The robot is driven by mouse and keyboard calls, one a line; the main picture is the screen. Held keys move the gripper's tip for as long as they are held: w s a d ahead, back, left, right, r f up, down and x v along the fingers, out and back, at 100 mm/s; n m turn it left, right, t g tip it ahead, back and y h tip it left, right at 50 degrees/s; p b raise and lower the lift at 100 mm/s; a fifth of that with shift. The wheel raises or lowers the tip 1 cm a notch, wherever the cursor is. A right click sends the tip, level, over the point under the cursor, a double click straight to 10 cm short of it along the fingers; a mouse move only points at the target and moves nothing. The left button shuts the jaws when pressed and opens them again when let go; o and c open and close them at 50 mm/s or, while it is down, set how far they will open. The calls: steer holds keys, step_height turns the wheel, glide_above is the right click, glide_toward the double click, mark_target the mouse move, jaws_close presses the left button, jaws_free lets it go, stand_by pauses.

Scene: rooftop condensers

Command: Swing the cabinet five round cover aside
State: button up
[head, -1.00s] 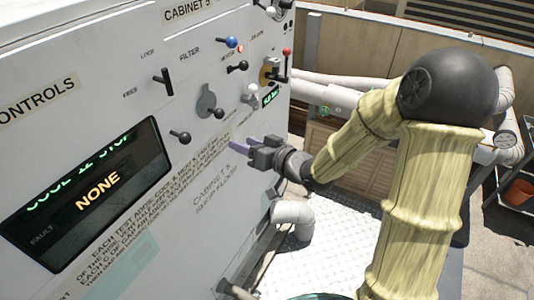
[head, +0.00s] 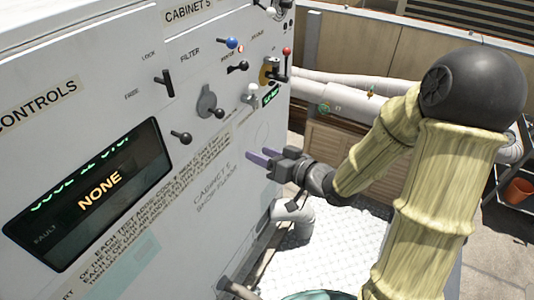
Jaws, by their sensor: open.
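The cabinet five panel is a white face with the label "CABINET 5" (head: 188,13) at its top. A grey round cover (head: 205,101), apparently the one named, lies flat on the panel below the "FILTER" lettering. A black knob (head: 219,113) shows at its lower right. My gripper (head: 257,156) is open and empty, its purple fingers pointing left at the panel. It is to the lower right of the cover and apart from it. Whether the fingertips touch the panel I cannot tell.
Around the cover are a black lever (head: 164,82), a black knob (head: 181,138), a blue knob (head: 232,43) and a red-tipped lever (head: 286,62). A display (head: 90,195) reading "NONE" is at left. White pipes (head: 340,100) run behind my arm.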

steer(key=shift+s+d, duration=0.35)
steer(key=shift+s, duration=0.05)
steer(key=shift+d+b, duration=0.25)
steer(key=shift+b, duration=0.45)
steer(key=b+v, duration=0.9)
steer(key=v, duration=0.8)
steer(key=shift+s+a+r, duration=0.1)
steer(key=shift+s, duration=0.05)
